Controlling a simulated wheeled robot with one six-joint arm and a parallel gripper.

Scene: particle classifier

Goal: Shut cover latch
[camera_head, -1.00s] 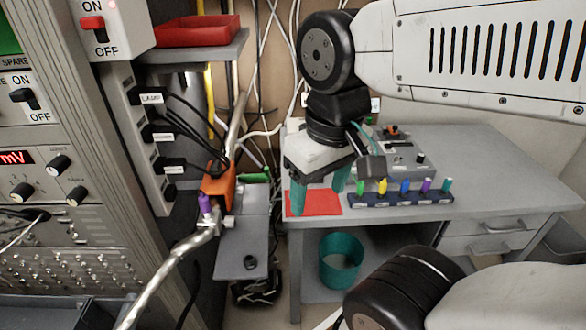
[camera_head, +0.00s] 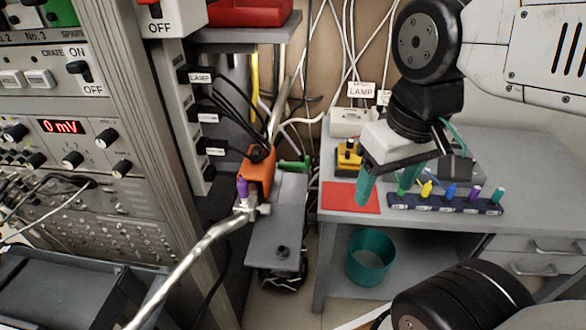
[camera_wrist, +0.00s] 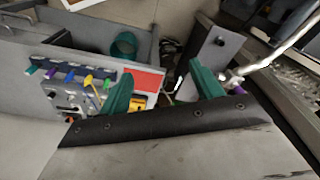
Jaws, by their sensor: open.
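A grey flat panel (camera_head: 272,232) with a small black knob (camera_head: 283,252) lies beside the rack, left of the table; I take it for the cover. An orange block (camera_head: 260,172) with a green handle-like piece (camera_head: 293,163) stands at its back end. I cannot tell which part is the latch. My gripper (camera_head: 384,194) is open and empty, teal fingers pointing down over the table, right of the panel and apart from it. In the wrist view the panel (camera_wrist: 212,62) and its knob (camera_wrist: 221,41) show beyond the fingers of my gripper (camera_wrist: 163,75).
A red mat (camera_head: 348,198) and a dark blue rack of coloured pegs (camera_head: 430,203) lie on the table under my gripper. A silver pipe (camera_head: 200,250) with a purple cap (camera_head: 242,187) runs by the panel's left. A teal bin (camera_head: 370,258) stands under the table.

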